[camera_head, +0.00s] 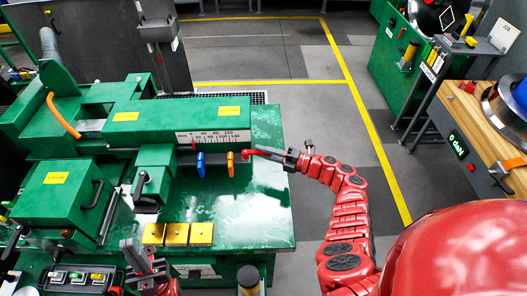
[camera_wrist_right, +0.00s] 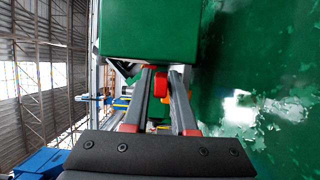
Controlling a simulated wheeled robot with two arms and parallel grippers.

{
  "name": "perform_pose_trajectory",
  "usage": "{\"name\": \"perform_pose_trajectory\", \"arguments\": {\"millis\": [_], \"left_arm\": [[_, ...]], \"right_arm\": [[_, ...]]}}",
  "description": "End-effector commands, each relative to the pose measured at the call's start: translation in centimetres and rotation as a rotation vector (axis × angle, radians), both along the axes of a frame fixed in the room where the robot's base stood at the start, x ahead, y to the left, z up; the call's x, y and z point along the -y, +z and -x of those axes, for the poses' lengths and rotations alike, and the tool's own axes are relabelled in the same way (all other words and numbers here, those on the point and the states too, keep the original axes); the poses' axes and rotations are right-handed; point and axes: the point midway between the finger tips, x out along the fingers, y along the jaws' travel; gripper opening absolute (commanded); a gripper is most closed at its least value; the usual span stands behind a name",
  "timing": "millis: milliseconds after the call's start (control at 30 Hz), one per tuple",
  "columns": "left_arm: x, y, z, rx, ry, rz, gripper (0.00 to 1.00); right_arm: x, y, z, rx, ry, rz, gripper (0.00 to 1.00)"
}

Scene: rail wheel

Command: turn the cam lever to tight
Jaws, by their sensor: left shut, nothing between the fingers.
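A small red lever-like piece (camera_head: 248,154) sticks out at the right end of the green machine's scale block (camera_head: 170,124). I take it for the cam lever, but its setting cannot be read. My right gripper (camera_head: 262,153) reaches it from the right. In the right wrist view the red piece (camera_wrist_right: 160,85) sits between the two grey fingertips of my right gripper (camera_wrist_right: 161,75). Whether the fingers press on it or only stand around it is not clear. My left gripper (camera_head: 130,246) is shut and empty, low in front of the green machine.
A blue tab (camera_head: 200,165) and an orange tab (camera_head: 230,163) hang below the scale block. Several yellow blocks (camera_head: 178,234) lie on the green table (camera_head: 262,215). A black handle (camera_head: 143,187) stands left of the tabs. The floor behind is free.

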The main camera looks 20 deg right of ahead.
Motion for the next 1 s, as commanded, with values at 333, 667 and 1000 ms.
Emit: {"name": "perform_pose_trajectory", "arguments": {"millis": [333, 667, 1000], "left_arm": [[0.00, 0.00, 0.00, 0.000, 0.000, 0.000, 0.00], [0.00, 0.00, 0.00, 0.000, 0.000, 0.000, 0.00], [0.00, 0.00, 0.00, 0.000, 0.000, 0.000, 0.00]], "right_arm": [[0.01, 0.00, 0.02, 0.000, 0.000, 0.000, 0.00], [0.00, -0.02, 0.03, -0.001, 0.000, -0.001, 0.00], [0.00, -0.04, 0.04, -0.001, 0.001, -0.001, 0.00]]}}
